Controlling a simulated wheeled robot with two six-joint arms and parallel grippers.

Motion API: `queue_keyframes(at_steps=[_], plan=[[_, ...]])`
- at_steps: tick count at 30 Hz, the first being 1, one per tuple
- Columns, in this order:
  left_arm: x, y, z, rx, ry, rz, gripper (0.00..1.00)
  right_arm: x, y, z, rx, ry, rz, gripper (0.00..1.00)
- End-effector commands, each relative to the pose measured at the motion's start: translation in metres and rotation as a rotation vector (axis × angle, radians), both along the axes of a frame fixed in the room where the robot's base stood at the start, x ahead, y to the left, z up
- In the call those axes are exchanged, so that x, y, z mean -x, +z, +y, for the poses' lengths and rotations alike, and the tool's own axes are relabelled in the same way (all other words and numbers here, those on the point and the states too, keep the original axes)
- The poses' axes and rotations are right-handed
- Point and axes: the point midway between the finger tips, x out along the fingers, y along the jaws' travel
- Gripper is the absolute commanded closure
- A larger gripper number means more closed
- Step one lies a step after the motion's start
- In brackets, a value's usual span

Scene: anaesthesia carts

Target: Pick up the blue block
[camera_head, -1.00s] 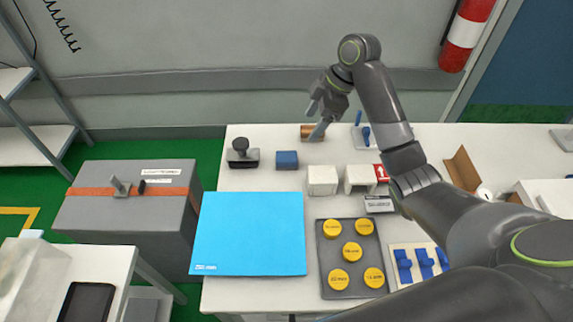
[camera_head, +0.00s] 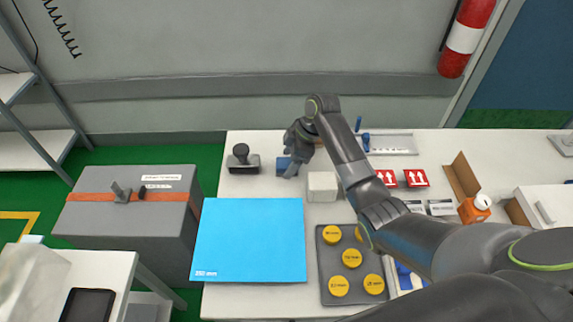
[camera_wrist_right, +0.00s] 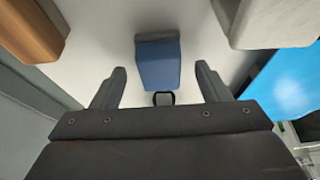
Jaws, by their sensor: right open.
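The blue block (camera_head: 283,166) sits on the white table, behind the light-blue mat, partly covered by my right gripper (camera_head: 293,158). In the right wrist view the blue block (camera_wrist_right: 158,65) shows ahead of my open jaws, roughly midway between the two fingers (camera_wrist_right: 161,75). Its far side looks grey. No finger visibly grips it. My left gripper is not in view.
A black-handled stamp (camera_head: 242,159) stands left of the block. A white block (camera_head: 321,187) stands to its right, near my forearm. The light-blue mat (camera_head: 250,240) lies in front. A brown object (camera_wrist_right: 30,28) shows at the wrist view's upper left.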

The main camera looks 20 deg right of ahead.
Motion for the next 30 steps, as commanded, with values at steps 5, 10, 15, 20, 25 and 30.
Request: queue_keyframes(at_steps=[5, 10, 15, 20, 25, 30], plan=[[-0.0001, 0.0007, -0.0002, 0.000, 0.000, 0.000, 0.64, -0.0005, -0.0083, 0.0027, 0.001, 0.000, 0.000, 0.31], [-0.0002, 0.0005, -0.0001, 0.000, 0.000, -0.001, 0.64, -0.0005, -0.0081, 0.0026, 0.001, 0.000, -0.001, 0.32], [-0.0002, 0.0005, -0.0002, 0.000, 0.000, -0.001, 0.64, -0.0005, -0.0079, 0.0026, 0.001, 0.000, -0.001, 0.54], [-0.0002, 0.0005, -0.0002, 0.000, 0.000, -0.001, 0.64, -0.0005, -0.0078, 0.0026, 0.001, 0.000, -0.001, 0.75], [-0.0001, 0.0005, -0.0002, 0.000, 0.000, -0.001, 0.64, -0.0006, -0.0075, 0.0026, 0.000, 0.000, -0.001, 0.80], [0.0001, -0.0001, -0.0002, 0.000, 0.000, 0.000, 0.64, -0.0014, -0.0010, 0.0026, 0.001, 0.001, -0.003, 0.80]])
